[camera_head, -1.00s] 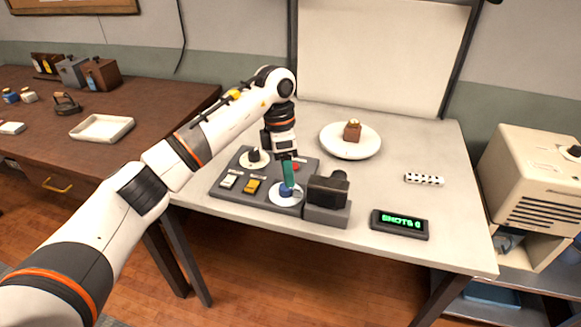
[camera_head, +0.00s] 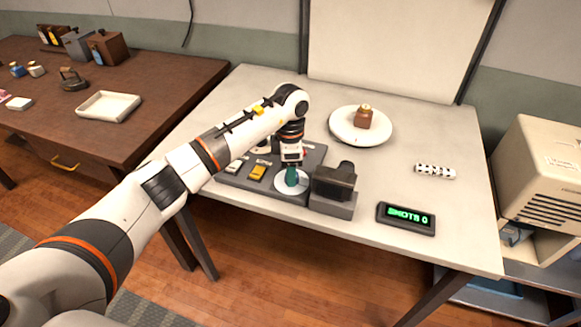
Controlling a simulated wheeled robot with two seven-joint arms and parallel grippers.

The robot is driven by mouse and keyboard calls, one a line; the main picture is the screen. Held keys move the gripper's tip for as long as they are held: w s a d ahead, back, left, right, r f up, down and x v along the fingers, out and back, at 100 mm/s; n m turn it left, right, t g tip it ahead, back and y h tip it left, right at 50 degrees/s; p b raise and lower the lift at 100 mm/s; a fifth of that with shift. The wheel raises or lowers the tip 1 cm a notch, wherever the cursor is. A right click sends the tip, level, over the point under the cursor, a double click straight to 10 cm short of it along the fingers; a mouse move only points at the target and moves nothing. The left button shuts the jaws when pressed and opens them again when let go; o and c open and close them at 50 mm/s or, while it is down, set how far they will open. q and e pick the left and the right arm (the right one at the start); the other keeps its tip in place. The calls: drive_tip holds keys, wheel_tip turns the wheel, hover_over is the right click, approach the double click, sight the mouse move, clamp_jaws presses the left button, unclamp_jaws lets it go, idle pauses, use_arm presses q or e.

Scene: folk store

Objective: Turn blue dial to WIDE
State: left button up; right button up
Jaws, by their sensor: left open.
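The blue dial's round white plate (camera_head: 280,186) sits at the front right of a dark grey control panel (camera_head: 272,188) on the pale table. My left gripper (camera_head: 292,178) points down over the dial, with its teal fingers at the dial's place. The fingers hide most of the blue knob, so I cannot tell where it points or whether they touch it. The left gripper is open. The dial's lettering is too small to read. My right gripper is not in view.
A black camera-like device on a grey block (camera_head: 333,200) stands close right of the dial. A display (camera_head: 405,218) reads "SHOTS 0". White and yellow switches (camera_head: 257,172) lie left of the dial. A brown block (camera_head: 366,117) sits on a white round plate (camera_head: 344,137) behind.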

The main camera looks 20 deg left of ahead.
use_arm(q)
drive_tip(key=shift+f, duration=0.55)
drive_tip(key=c, duration=1)
